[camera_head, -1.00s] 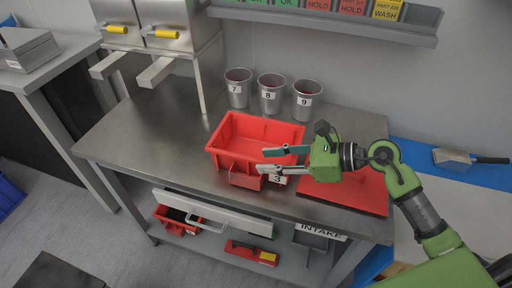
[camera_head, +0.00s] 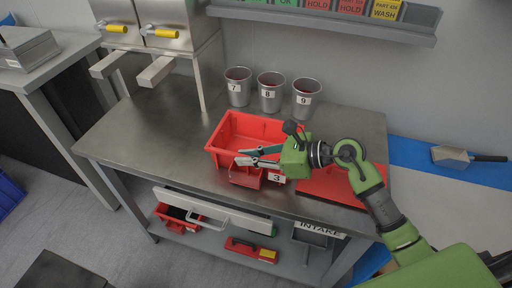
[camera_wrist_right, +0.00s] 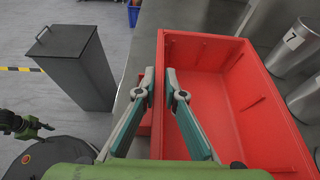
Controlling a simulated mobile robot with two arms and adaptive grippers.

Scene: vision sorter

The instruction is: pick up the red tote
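The red tote (camera_head: 222,133) stands on the metal bench in the head view, its open top up. A small tray-like front part sticks out of its near side. It also shows in the right wrist view (camera_wrist_right: 203,48), empty where I can see inside. My right gripper (camera_head: 248,157) is open at the tote's near side. In the right wrist view its fingers (camera_wrist_right: 160,85) are apart, one on each side of the tote's near wall, which runs between them. I see no firm contact. A dark, green-armed part of mine shows at that view's left edge; its fingers are unclear.
Metal cups (camera_head: 271,92) labelled 7, 8 and 9 stand behind the tote. A red mat (camera_head: 340,187) lies to its right. A two-tap dispenser (camera_head: 165,50) stands at the back left. The bench top (camera_head: 150,130) left of the tote is clear.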

